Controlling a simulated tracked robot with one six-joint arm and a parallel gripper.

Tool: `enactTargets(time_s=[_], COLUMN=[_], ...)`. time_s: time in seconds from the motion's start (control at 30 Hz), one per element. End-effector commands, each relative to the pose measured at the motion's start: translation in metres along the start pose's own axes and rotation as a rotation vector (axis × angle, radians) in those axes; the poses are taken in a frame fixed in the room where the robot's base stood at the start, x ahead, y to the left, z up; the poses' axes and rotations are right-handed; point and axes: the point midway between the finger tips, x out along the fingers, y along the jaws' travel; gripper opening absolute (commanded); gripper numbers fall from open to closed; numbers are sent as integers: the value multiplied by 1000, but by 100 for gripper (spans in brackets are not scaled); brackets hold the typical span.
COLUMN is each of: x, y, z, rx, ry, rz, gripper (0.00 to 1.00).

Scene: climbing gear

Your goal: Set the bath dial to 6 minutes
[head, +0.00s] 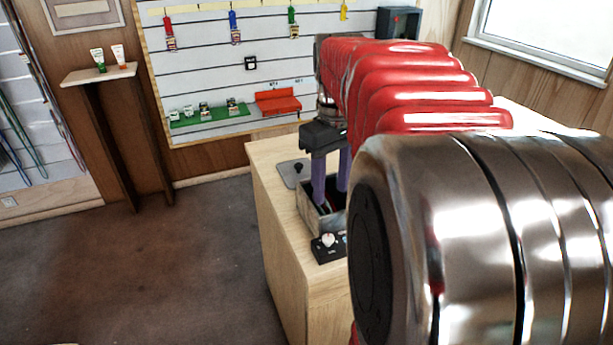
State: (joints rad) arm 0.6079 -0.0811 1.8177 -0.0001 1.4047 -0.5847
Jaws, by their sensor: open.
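The bath (311,218) is a small open metal box with a dark interior on the wooden counter, partly hidden by my arm. The bath dial (328,240) is a pale round knob on a black control panel (322,254) at the bath's near side. Its marks are too small to read. My gripper (331,195) points down with two purple fingers spread apart. The fingers overlap the bath opening in the picture, behind the dial; I cannot tell whether they reach inside. The gripper appears apart from the dial.
A grey lid (290,174) with a black knob lies on the counter (285,220) beyond the bath. My arm hides the counter's right part. A slatted wall panel (200,75) with hanging gear, a green shelf (210,117) and a red tray (278,103) stands behind. Floor at left is clear.

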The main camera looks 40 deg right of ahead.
Motion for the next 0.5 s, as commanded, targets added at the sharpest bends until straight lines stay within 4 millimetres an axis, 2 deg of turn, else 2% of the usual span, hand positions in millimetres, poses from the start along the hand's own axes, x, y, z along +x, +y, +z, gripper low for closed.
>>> enactTargets(time_s=[0.3,0.5], x=[-1,-1], y=[0,0], z=[1,1], rx=[-140,-145], ry=[0,0], rz=[0,0], gripper=[42,42])
